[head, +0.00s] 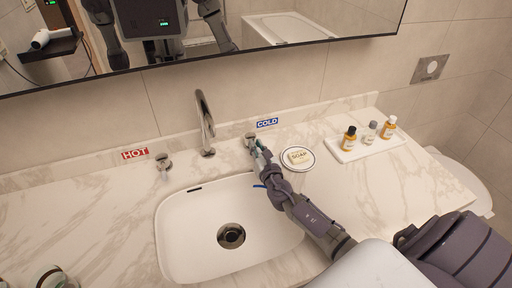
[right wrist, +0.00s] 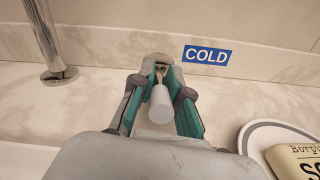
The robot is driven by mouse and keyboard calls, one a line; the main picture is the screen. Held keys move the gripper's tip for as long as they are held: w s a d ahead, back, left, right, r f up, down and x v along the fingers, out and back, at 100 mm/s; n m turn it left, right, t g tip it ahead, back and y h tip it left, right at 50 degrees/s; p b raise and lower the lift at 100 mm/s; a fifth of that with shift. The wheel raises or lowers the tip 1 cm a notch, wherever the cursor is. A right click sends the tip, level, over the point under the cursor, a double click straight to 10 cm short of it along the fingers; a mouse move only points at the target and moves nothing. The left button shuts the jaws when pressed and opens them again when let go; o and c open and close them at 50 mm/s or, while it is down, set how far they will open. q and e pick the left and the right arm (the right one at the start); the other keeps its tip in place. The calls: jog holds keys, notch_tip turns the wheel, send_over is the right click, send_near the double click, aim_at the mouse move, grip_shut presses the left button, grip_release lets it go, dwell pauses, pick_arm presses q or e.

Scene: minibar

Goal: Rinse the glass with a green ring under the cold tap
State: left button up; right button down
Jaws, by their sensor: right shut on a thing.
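My right gripper (head: 256,147) reaches over the right side of the sink to the cold tap handle (head: 250,137) and is shut on it. In the right wrist view, the teal-padded fingers (right wrist: 160,100) stand on either side of the handle's pale grey cylinder (right wrist: 159,106). The blue COLD label (head: 267,123) is on the backsplash behind it. The chrome spout (head: 206,125) stands left of the handle; I see no water from it. A glass (head: 52,278) is cut off at the lower left; I cannot tell its ring colour. My left gripper is not in view.
The white sink (head: 180,240) is empty, with a dark drain (head: 231,236). The hot tap handle (head: 163,161) stands left, under a red HOT label (head: 135,154). A soap dish (head: 297,158) and a tray of small bottles (head: 345,156) lie right of my gripper.

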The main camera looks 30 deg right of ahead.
jog(key=n+y+b, duration=0.1)
jog(key=d+y+b, duration=0.1)
jog(key=b, duration=0.1)
jog(key=shift+s+f+n+t+y, duration=0.1)
jog(key=shift+f+n+t+y, duration=0.2)
jog(key=shift+n+y, duration=0.1)
jog(key=shift+d+r+y+b, duration=0.1)
jog(key=shift+r+y+b, duration=0.1)
jog(key=shift+y+b, duration=0.15)
jog(key=shift+r, duration=0.1)
jog(key=c, duration=1.2)
grip_release()
jog(key=shift+o, duration=0.2)
jog(key=shift+s, duration=0.2)
jog(key=s, duration=0.7)
jog(key=shift+a, duration=0.2)
